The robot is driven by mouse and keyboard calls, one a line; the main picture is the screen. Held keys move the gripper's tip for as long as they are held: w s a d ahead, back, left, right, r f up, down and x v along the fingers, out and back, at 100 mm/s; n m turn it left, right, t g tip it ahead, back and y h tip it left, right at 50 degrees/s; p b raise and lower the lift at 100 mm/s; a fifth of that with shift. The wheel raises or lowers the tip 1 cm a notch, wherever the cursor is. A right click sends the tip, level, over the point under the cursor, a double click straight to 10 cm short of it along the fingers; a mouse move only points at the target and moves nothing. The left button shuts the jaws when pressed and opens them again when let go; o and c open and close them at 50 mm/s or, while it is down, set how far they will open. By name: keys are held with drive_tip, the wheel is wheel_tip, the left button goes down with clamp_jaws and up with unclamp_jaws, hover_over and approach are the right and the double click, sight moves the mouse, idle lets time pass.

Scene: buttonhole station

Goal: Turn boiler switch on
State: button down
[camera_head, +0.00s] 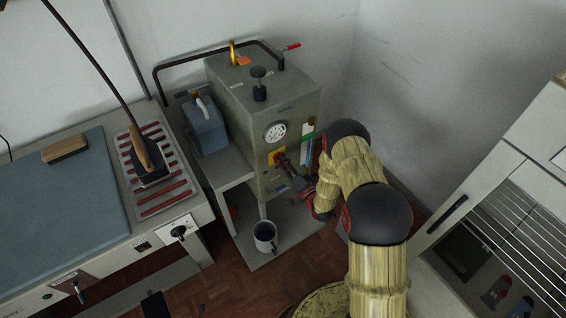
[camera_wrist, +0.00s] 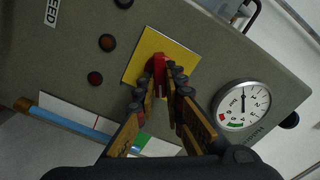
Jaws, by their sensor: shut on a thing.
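The boiler (camera_head: 262,130) is a grey-green box against the back wall, with a round gauge on its front. Its switch is a red knob (camera_wrist: 160,72) on a yellow plate (camera_wrist: 148,47), in the upper middle of the wrist view. The yellow plate also shows in the head view (camera_head: 273,153), below the gauge. My gripper (camera_wrist: 165,84) is shut on the red switch knob, one finger on each side. In the head view my gripper (camera_head: 286,165) reaches the boiler front from the right. The fingers partly hide the knob, so its exact turn angle is unclear.
The pressure gauge (camera_wrist: 241,104) and a glass level tube (camera_wrist: 75,119) flank the plate. A grey cup (camera_head: 265,237) stands on the low shelf. An ironing table (camera_head: 100,250) with an iron (camera_head: 148,168) is at left, a wire-shelved cabinet (camera_head: 520,200) at right.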

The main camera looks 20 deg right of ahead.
drive_tip(key=m, duration=0.6)
drive_tip(key=shift+f, duration=0.15)
drive_tip(key=shift+d, duration=0.1)
idle(0.3)
drive_tip(key=c, duration=1.9)
unclamp_jaws()
drive_tip(key=v, duration=1.2)
